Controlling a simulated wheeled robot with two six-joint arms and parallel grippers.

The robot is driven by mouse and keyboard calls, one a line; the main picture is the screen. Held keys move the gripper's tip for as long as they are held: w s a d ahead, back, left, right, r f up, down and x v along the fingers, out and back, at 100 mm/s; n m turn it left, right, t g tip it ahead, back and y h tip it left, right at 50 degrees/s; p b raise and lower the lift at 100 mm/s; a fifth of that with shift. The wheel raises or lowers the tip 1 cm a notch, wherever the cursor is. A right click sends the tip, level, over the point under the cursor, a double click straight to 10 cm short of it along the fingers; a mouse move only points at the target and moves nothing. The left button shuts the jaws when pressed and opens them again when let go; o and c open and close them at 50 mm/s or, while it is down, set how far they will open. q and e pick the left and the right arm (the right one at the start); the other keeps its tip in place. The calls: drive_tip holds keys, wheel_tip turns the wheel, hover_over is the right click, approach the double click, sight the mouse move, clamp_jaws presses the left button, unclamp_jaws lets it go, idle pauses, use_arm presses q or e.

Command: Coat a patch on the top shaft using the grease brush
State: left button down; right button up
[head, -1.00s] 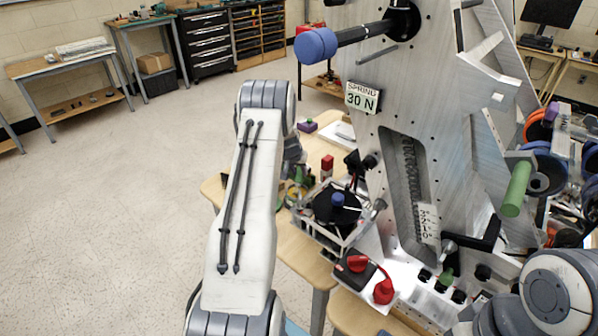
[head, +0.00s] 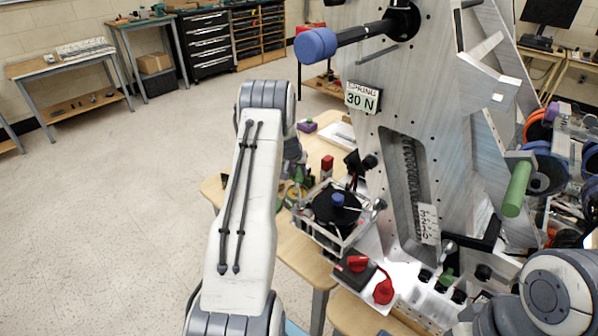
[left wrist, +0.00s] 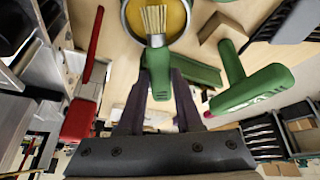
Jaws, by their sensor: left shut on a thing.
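In the left wrist view my left gripper (left wrist: 158,95) has its two dark fingers closed on the green handle of the grease brush (left wrist: 160,75). The brush's pale bristles point away from me and overlap the yellow grease in a round tin (left wrist: 183,14); I cannot tell whether they touch it. In the head view my left arm hides most of the gripper and the brush. A dark shaft (head: 365,33) with a blue end sticks out leftward at the top of the metal machine, well above my left gripper. My right gripper is out of view.
The metal machine plate (head: 450,100) stands right of my left arm. A tray with a black disc (head: 330,210) and a red-handled part (head: 383,290) sit near it. In the wrist view, a green T-shaped tool (left wrist: 250,88) and a red tool (left wrist: 80,118) flank the brush.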

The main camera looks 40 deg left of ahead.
sight(299, 175)
use_arm(q)
drive_tip(key=shift+r+p, duration=1.85)
drive_tip(key=shift+r, duration=1.55)
